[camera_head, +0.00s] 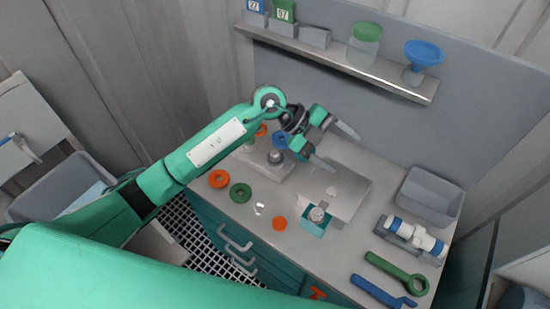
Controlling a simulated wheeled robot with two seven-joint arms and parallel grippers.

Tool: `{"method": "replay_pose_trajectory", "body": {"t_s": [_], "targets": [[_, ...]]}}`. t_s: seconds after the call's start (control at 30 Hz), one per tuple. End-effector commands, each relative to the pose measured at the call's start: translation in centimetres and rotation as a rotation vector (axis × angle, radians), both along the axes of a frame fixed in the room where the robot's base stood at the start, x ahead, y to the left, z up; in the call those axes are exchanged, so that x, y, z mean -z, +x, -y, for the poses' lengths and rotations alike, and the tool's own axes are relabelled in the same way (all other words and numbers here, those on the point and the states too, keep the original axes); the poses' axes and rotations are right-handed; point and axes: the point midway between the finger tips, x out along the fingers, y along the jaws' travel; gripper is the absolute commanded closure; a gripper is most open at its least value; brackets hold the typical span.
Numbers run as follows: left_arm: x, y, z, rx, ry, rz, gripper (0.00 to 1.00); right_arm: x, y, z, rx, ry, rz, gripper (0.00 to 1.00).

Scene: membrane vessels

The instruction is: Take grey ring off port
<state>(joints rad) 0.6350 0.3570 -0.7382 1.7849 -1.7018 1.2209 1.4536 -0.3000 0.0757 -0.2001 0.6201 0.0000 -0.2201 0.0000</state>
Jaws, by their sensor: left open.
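A pale block (264,167) on the left of the bench carries short ports. A grey round piece (275,157) stands on its front part; at this size I cannot tell the grey ring from the port. Another grey round piece (317,214) sits on a small teal box (314,228) at the bench front. My left gripper (344,153) is open and empty, above the bench to the right of the block, its fingers pointing right. My right gripper is not in view.
A blue ring (281,140) and an orange ring (261,131) are by the block. An orange ring (219,179), a green ring (240,193) and an orange disc (279,223) lie in front. Wrenches (396,272) and a grey bin (430,197) are right. A shelf (340,62) runs behind.

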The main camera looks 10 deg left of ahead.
Motion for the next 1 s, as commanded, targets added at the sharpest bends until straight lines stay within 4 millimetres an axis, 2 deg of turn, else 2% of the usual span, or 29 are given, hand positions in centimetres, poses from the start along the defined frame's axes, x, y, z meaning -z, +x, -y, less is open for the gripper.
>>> {"method": "replay_pose_trajectory", "body": {"t_s": [0.1,0.2,0.4,0.5,0.7,1.0], "targets": [[1.9,1.8,-3.0,-0.012,0.262,-0.013,0.25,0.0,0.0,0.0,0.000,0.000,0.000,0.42],[2.9,3.5,-6.4,-0.059,0.483,-0.033,0.25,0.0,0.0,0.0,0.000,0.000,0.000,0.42],[2.8,6.4,-13.1,-0.206,0.849,-0.071,0.25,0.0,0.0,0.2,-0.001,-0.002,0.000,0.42],[2.2,7.2,-15.3,-0.270,0.960,-0.084,0.25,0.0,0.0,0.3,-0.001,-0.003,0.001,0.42],[2.4,7.6,-17.0,-0.320,1.040,-0.099,0.25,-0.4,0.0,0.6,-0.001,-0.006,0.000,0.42],[7.9,7.5,-16.9,-0.316,1.039,-0.101,0.25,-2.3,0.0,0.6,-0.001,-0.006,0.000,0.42]]}}
